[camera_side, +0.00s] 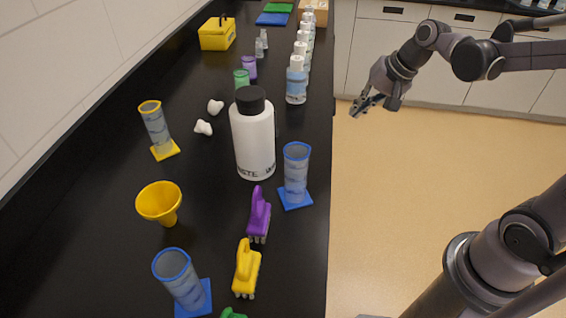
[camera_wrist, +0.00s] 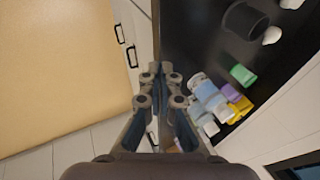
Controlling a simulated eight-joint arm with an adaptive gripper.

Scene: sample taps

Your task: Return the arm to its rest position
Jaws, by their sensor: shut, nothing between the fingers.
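My gripper (camera_side: 366,104) is shut and empty in the side view. It hangs over the tan floor, to the right of the black bench's edge, apart from everything on the bench. My arm reaches in to it from the right. In the wrist view my gripper (camera_wrist: 160,90) points down along the bench edge, with floor on the left and bench on the right. No object shows between the fingers.
The black bench (camera_side: 110,235) holds a large white bottle (camera_side: 253,140), blue-rimmed cylinders (camera_side: 296,175), a yellow funnel (camera_side: 159,202), a purple clamp (camera_side: 259,215) and a yellow clamp (camera_side: 246,268). White cabinets (camera_side: 375,45) stand behind my gripper. The floor (camera_side: 385,200) is clear.

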